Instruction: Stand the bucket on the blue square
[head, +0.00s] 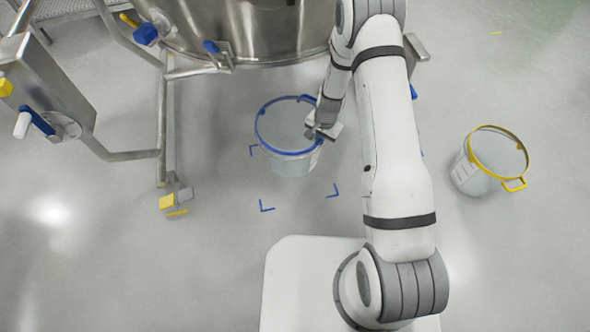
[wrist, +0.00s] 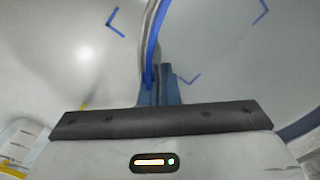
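The bucket (head: 284,162) is pale with a blue rim and appears upright. In the head view it overlaps the far part of the blue square (head: 266,207), whose blue corner marks show on the floor. The near corners are clear of the bucket; the far right one is hidden. I cannot tell whether the bucket touches the floor. My gripper (head: 314,131) is at the right side of its rim. In the wrist view my fingers (wrist: 160,84) are close together on the blue rim (wrist: 153,40), and corner marks (wrist: 116,23) show on the floor.
A yellow-rimmed bucket (head: 480,162) stands on the floor to the right. A large steel vessel (head: 250,30) on a tubular frame (head: 161,120) stands behind. A steel box with a blue-handled valve (head: 38,121) is at left. The floor left of my base is clear.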

